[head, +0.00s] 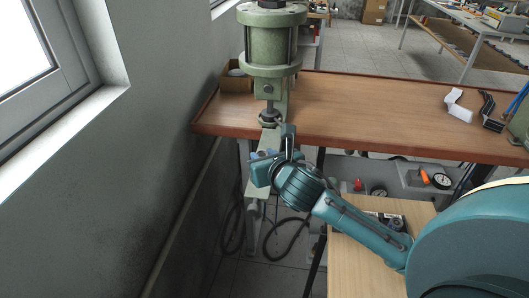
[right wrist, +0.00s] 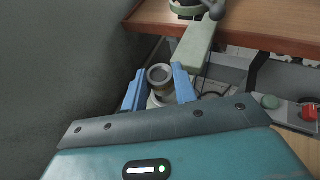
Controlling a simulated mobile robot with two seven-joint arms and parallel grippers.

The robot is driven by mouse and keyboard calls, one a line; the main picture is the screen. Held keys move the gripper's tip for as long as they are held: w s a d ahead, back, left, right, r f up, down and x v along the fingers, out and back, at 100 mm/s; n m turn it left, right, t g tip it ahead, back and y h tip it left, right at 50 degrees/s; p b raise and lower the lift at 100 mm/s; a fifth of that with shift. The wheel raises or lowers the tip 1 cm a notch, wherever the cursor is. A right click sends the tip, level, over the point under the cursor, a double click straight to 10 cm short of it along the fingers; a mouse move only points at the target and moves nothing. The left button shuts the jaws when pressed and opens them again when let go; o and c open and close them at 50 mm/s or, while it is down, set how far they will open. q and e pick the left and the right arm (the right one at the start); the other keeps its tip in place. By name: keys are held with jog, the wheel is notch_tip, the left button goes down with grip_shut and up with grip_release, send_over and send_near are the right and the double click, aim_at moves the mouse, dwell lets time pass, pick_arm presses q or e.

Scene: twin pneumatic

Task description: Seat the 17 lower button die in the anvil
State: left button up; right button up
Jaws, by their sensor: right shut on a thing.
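The button die (right wrist: 160,73) is a small grey metal cylinder with a round recess in its top. It shows in the right wrist view between the two blue fingertips of my right gripper (right wrist: 158,84), which is shut on it. A pale round part, apparently the anvil (right wrist: 157,101), shows just below the die at the end of the press's green lower arm (right wrist: 197,45). I cannot tell whether the die touches it or hangs above it. In the head view my right gripper (head: 266,157) is at the lower arm's near end, in front of the bench. My left gripper is not in view.
The green pneumatic press (head: 271,58) stands at the left end of the wooden bench (head: 375,115). A grey wall (head: 150,130) is close on the left. A white part (head: 458,106) and black parts (head: 488,108) lie at the bench's right. The bench's middle is clear.

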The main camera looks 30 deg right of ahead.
jog(key=shift+f, duration=0.25)
dwell(0.6)
jog(key=shift+p, duration=0.5)
dwell(0.6)
jog(key=shift+p, duration=0.5)
jog(key=shift+p, duration=0.35)
